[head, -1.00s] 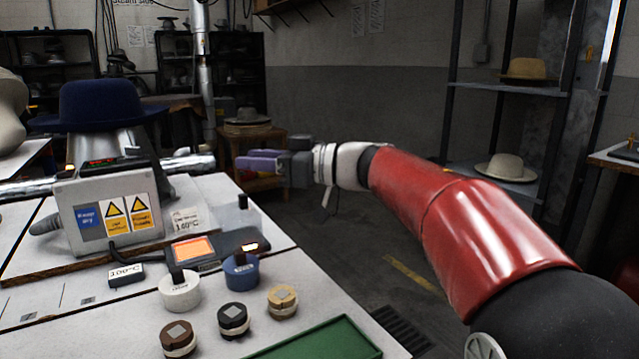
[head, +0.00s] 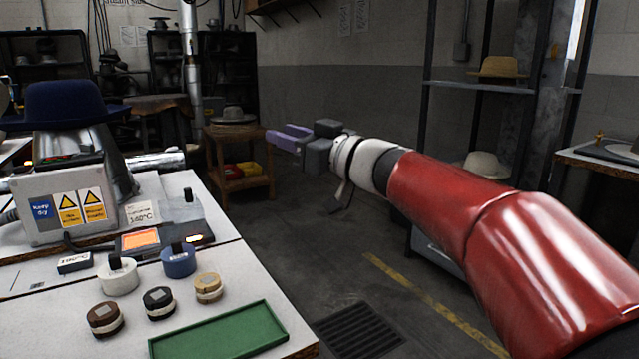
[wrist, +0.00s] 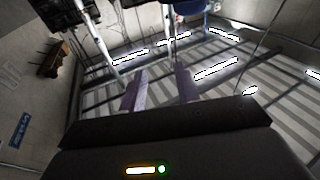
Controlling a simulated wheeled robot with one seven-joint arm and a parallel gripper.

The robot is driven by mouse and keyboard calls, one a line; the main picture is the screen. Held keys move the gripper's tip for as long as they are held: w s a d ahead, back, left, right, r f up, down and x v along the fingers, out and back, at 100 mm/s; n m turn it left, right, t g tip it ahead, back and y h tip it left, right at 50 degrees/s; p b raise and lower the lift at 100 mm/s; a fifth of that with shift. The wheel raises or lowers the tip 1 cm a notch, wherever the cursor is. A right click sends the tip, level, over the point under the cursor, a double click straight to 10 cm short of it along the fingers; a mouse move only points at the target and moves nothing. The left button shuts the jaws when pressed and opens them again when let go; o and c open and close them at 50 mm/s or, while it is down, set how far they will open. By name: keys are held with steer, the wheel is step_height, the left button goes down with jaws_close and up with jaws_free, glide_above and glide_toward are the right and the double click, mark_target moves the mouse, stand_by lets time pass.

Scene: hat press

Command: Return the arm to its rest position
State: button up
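My gripper (head: 284,138) is at the end of my red arm, stretched out in the air to the right of the white worktable (head: 225,262). Its two purple fingers point left and stand apart, with nothing seen between them. The wrist view also shows the two fingers (wrist: 160,92) spread with a gap, and the ceiling with its bright lights behind them. My gripper touches nothing that I can see.
On the worktable stand a hat press box (head: 65,200) with a blue hat (head: 65,100), several small round pieces and a green tray (head: 220,335). A wooden stand (head: 240,180) is behind my gripper. A shelf rack (head: 480,88) with hats rises behind my arm. Floor between is clear.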

steer(key=s+d+f+m+t+h, duration=0.1)
steer(key=d+f+m+t+h, duration=0.1)
steer(key=d+m+t+h, duration=0.75)
steer(key=s+d+f+m+g+h, duration=0.2)
steer(key=s+d+f+g+h, duration=0.35)
steer(key=d+f, duration=0.35)
steer(key=s+d+f+g+h, duration=0.1)
steer(key=s+f+g, duration=0.8)
steer(key=s+f, duration=1)
steer(key=s+d, duration=0.1)
steer(key=s, duration=0.2)
steer(key=shift+s+f+g, duration=0.2)
steer(key=shift+f+g, duration=0.05)
steer(key=shift+g, duration=0.05)
steer(key=shift+a, duration=0.15)
